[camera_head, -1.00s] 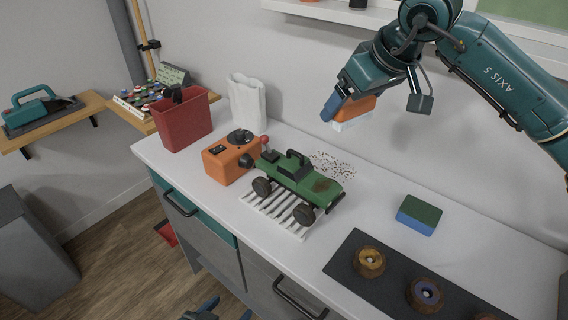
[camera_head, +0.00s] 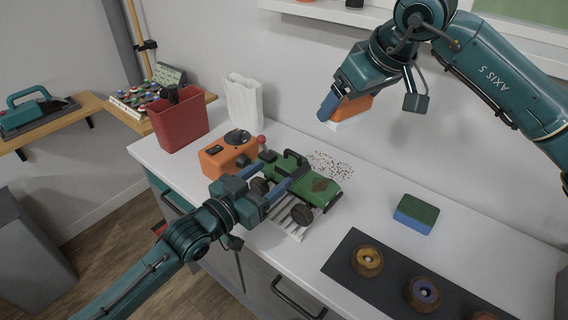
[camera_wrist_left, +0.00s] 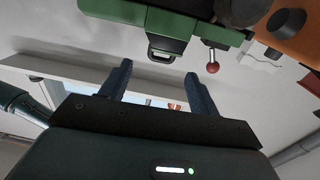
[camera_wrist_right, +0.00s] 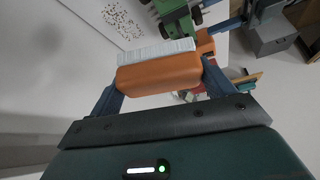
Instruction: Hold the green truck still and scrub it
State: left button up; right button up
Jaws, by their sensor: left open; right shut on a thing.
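The green truck (camera_head: 318,186) stands on a white ribbed mat (camera_head: 286,222) on the counter, with a brown patch on its hood. It also shows in the left wrist view (camera_wrist_left: 150,22) and the right wrist view (camera_wrist_right: 174,20). My left gripper (camera_head: 284,178) is open at the truck's near side, its fingers reaching toward the cab; I cannot tell whether they touch it. My right gripper (camera_head: 338,108) is shut on an orange brush (camera_wrist_right: 160,74) with white bristles, held in the air above and behind the truck. The brush also shows in the head view (camera_head: 352,106).
Dark specks (camera_head: 330,164) lie behind the truck. An orange box (camera_head: 226,156) with a knob, a red bin (camera_head: 180,120) and a white bag (camera_head: 244,102) stand at left. A green-blue sponge (camera_head: 416,214) and a dark tray (camera_head: 346,262) of round parts lie at right.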

aim_at(294, 175)
pick_arm(q)
jog(key=x, duration=1)
jog(key=shift+w+d, duration=0.15)
jog(key=shift+d, duration=0.15)
jog(key=c, duration=1.3)
